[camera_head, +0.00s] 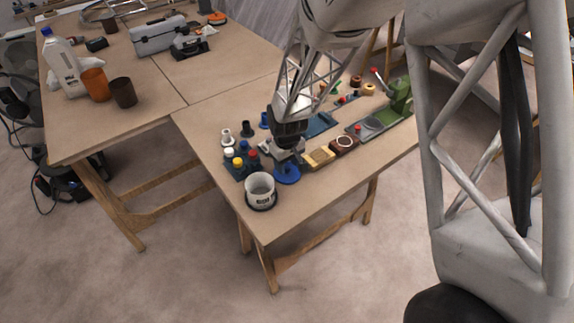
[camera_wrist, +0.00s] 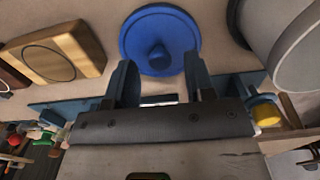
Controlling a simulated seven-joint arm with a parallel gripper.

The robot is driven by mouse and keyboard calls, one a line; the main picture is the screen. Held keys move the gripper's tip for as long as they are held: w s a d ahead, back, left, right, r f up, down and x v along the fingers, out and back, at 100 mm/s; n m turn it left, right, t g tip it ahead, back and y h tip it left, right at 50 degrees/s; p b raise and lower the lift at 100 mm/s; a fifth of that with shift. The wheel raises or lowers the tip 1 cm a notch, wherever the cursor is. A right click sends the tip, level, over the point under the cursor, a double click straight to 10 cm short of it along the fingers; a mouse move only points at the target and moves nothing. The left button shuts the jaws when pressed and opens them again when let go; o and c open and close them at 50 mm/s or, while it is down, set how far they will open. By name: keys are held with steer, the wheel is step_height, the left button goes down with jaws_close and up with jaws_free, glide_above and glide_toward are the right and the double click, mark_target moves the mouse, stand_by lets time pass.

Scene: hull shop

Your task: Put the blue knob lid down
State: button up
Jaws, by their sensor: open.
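The blue knob lid (camera_head: 288,174) lies on the table top, near its front edge, just right of a white pot. In the wrist view the lid (camera_wrist: 145,35) is a round disc with its small knob facing the camera. My gripper (camera_head: 289,156) is just behind the lid in the head view. In the wrist view my gripper (camera_wrist: 160,82) has its two fingers spread, with nothing between them. The lid and its knob are just past the fingertips, and the knob looks clear of both fingers.
A white pot (camera_head: 260,188) stands close to the lid. A rack with coloured caps (camera_head: 240,163) is behind it. A wooden block (camera_head: 319,157) and a brown round piece (camera_head: 344,143) are to the right. Bare table (camera_head: 290,215) lies in front.

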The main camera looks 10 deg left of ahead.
mark_target(289, 168)
step_height(289, 168, up, 11)
stand_by(0.5)
stand_by(0.8)
steer(key=s+d+r+m+t, duration=0.1)
steer(key=s+d+r+m, duration=0.1)
steer(key=s+d+r, duration=0.45)
steer(key=s+d+r+m, duration=0.35)
steer(key=d+r, duration=0.45)
steer(key=d, duration=0.3)
steer(key=s+d+r+m, duration=0.2)
steer(key=s+d, duration=0.3)
steer(key=s, duration=0.3)
steer(key=s+d+r+m+t, duration=0.1)
steer(key=s+d+r, duration=0.2)
steer(key=s+d, duration=0.3)
steer(key=s, duration=0.3)
steer(key=shift+s+m+t, duration=0.25)
steer(key=shift+m+t, duration=0.05)
steer(key=shift+m, duration=0.05)
